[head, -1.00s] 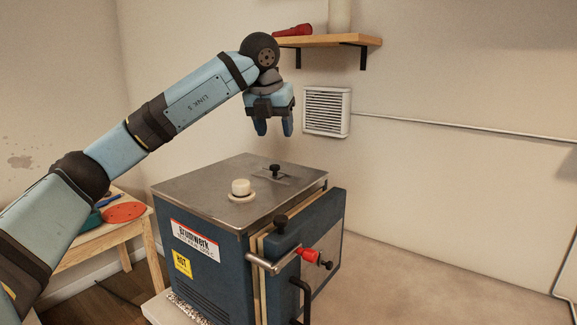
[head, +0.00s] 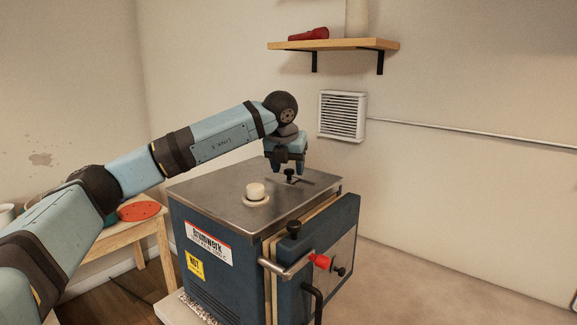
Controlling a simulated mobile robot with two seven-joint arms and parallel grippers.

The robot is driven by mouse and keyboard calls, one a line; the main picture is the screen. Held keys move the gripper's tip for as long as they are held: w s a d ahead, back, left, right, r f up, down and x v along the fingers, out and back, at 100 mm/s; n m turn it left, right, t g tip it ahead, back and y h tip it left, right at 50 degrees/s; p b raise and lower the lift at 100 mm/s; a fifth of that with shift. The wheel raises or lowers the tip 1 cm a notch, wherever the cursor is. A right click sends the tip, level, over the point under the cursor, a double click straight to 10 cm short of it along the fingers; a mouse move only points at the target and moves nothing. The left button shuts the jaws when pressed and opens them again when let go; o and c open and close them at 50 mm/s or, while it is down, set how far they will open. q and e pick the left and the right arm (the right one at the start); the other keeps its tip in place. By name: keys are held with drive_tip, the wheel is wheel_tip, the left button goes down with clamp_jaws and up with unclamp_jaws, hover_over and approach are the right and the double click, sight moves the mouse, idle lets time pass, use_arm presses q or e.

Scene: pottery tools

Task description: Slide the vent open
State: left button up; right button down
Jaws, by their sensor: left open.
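The blue kiln (head: 219,268) stands in the middle with a flat metal top (head: 223,194). A small vent slide with a black knob (head: 290,176) sits on the top towards the back right, along a short slot. My left gripper (head: 288,170) points down right over this knob. It is open, and its fingers appear on either side of the knob's upper part. Whether they touch the knob cannot be told. The slide's plate is partly hidden by the gripper. My right gripper is not in view.
A white plug (head: 255,192) stands on the kiln top. The kiln door (head: 332,255) has a red-tipped latch bar (head: 320,261). A louvred wall grille (head: 342,116) and a wooden shelf (head: 335,45) are behind. A wooden table with a red disc (head: 139,211) stands at left.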

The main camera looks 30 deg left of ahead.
use_arm(q)
drive_tip(key=shift+w+f, duration=0.1)
drive_tip(key=shift+f, duration=0.1)
drive_tip(key=shift+c, duration=0.2)
clamp_jaws()
drive_tip(key=shift+s+d, duration=0.15)
drive_tip(key=shift+d, duration=1.05)
drive_tip(key=shift+s+d, duration=0.1)
drive_tip(key=shift+d, duration=1.05)
drive_tip(key=shift+a, duration=0.1)
drive_tip(key=shift+c, duration=1.6)
unclamp_jaws()
drive_tip(key=o, duration=0.4)
drive_tip(key=shift+d, duration=0.2)
drive_tip(key=shift+c, duration=0.2)
